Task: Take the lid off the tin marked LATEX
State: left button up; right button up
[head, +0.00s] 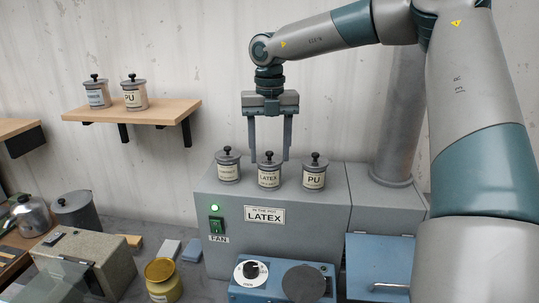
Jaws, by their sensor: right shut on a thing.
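The tin marked LATEX (269,180) stands upright on top of the grey cabinet, in the middle of a row of three tins. Its dark grey lid (269,162) with a round black knob sits on the tin, with no gap that I can see. My right gripper (270,158) points straight down from above. Its two long fingers come down on either side of the lid and are shut on it. The fingertips are partly hard to make out against the lid's edges. My left gripper is not in view.
A tin with an unreadable label (228,172) stands close left, a PU tin (315,178) close right. The grey cabinet (330,212) has a LATEX sign and a green-lit fan switch. A wall shelf (175,108) holds two more tins. A grey pipe (397,130) rises at right.

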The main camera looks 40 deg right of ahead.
aim_at(270, 154)
jog(key=shift+r+b, duration=0.8)
jog(key=shift+r, duration=0.05)
notch_tip(270, 154, up, 2)
jog(key=shift+s+r+b, duration=0.15)
jog(key=shift+b, duration=0.6)
jog(key=s+a+r+b, duration=0.4)
jog(key=s+r, duration=0.3)
jog(key=s, duration=0.3)
jog(key=shift+s+b, duration=0.35)
jog(key=shift+b, duration=0.3)
